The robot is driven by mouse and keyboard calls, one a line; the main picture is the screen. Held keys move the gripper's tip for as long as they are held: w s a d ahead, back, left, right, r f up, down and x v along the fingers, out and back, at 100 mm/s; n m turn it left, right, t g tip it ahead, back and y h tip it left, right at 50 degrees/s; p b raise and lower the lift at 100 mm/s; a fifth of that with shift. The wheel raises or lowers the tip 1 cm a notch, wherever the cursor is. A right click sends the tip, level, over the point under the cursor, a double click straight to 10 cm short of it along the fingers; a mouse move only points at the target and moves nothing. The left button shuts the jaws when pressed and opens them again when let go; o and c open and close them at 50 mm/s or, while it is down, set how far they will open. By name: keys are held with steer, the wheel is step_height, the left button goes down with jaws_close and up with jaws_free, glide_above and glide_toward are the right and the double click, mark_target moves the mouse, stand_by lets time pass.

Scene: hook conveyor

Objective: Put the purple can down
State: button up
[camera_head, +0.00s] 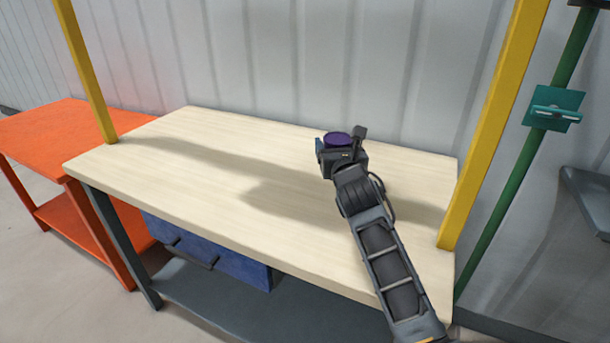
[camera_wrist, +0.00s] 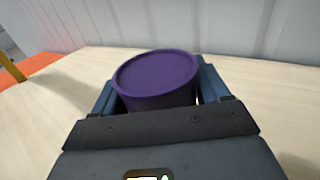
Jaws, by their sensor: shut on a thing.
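The purple can (camera_head: 338,138) is in my gripper (camera_head: 340,146), over the back right part of the light wooden workbench (camera_head: 220,180). In the wrist view the can (camera_wrist: 158,78) sits upright between the two blue fingers of my gripper (camera_wrist: 155,92), which are shut on it. Its round top faces up. Its lower part is hidden behind the gripper body, so I cannot tell whether its base touches the bench top.
The bench top is otherwise bare, with free room to the left. Yellow posts (camera_head: 85,70) (camera_head: 492,130) stand at its ends. A corrugated wall (camera_head: 300,60) is close behind. An orange table (camera_head: 60,130) stands at left, a green pole (camera_head: 525,165) at right.

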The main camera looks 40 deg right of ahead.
steer(key=shift+w+a+f+b, duration=0.5)
steer(key=shift+a+f, duration=0.3)
steer(key=shift+f, duration=0.4)
steer(key=shift+w+a+f+b, duration=0.5)
steer(key=shift+a+f, duration=0.35)
steer(key=shift+f, duration=0.35)
steer(key=shift+w+a+f+b, duration=0.5)
steer(key=shift+a+f, duration=0.3)
steer(key=shift+f, duration=0.4)
steer(key=shift+f, duration=0.1)
steer(key=shift+f, duration=0.15)
steer(key=o, duration=1.4)
steer(key=shift+o, duration=0.2)
